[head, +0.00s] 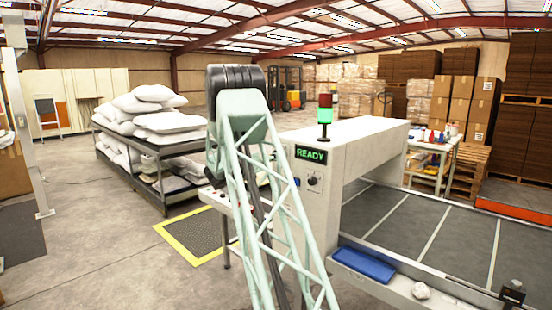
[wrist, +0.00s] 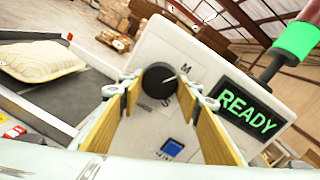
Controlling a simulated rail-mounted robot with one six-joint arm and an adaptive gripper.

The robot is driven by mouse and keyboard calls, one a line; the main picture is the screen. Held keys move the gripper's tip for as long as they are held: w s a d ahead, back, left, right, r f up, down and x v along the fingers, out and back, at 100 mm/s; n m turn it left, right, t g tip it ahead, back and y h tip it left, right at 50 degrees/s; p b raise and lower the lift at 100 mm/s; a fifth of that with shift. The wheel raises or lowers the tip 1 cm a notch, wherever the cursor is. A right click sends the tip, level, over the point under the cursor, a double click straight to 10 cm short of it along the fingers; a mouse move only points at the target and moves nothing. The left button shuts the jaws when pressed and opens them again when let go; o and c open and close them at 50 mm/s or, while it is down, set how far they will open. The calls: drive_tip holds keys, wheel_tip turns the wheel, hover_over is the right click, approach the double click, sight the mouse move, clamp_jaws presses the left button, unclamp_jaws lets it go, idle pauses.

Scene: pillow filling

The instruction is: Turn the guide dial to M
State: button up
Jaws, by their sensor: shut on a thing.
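The guide dial (wrist: 158,78) is a round black knob on the white machine panel (wrist: 200,65), between the fingertips of my gripper (wrist: 163,86) in the wrist view. My gripper is shut on it, one yellow-brown finger on each side. Its white pointer line points to the right, roughly toward a small letter that looks like M. A letter S is printed below the dial. In the head view the dial (head: 314,181) shows small on the machine's front, below the READY display (head: 310,154). My gripper is hidden in the head view by my arm.
The green READY display (wrist: 247,111) is right of the dial and a blue button (wrist: 172,148) below. A lit signal tower (head: 325,118) stands atop the machine. A pillow (wrist: 42,60) lies at the wrist view's left. A shelf (head: 165,150) holds several pillows.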

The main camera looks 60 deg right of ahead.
drive_tip(key=shift+m, duration=0.3)
drive_tip(key=o, duration=0.9)
drive_tip(key=shift+a, duration=0.1)
drive_tip(key=shift+w+a+r, duration=0.1)
drive_tip(key=shift+w+a, duration=0.05)
drive_tip(key=shift+a, duration=1.8)
drive_tip(key=shift+w+a+f, duration=0.1)
drive_tip(key=shift+w+a, duration=0.05)
drive_tip(key=shift+a, duration=1.85)
drive_tip(key=shift+w+a+r, duration=0.1)
drive_tip(key=shift+w+a, duration=0.05)
drive_tip(key=shift+a, duration=1.8)
